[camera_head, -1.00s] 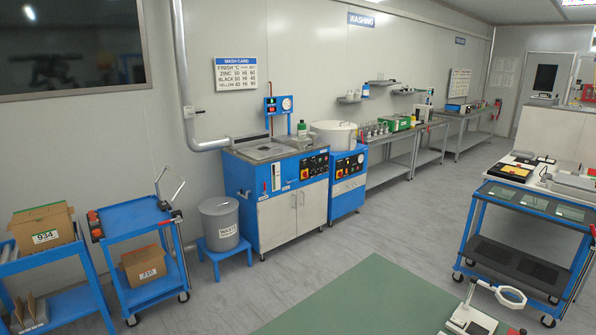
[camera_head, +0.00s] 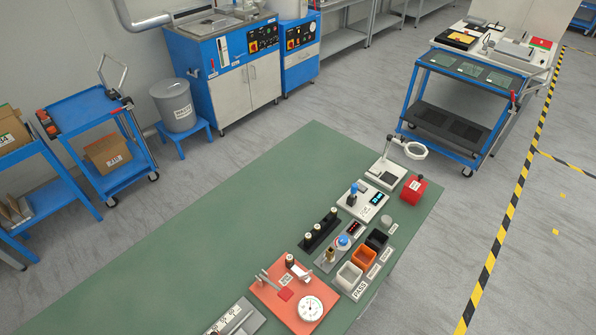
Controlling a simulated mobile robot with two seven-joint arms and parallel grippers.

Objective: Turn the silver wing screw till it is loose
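A salmon-coloured plate fixture (camera_head: 268,296) lies on the green bench top (camera_head: 150,268), at the lower middle of the head view. It carries a round white dial gauge (camera_head: 310,309), a small red block (camera_head: 285,295), a dark post with a pale top and some grey metal parts (camera_head: 300,272). The silver wing screw is too small to tell apart at this distance. Neither of my grippers is in view.
The bench's left part is bare.

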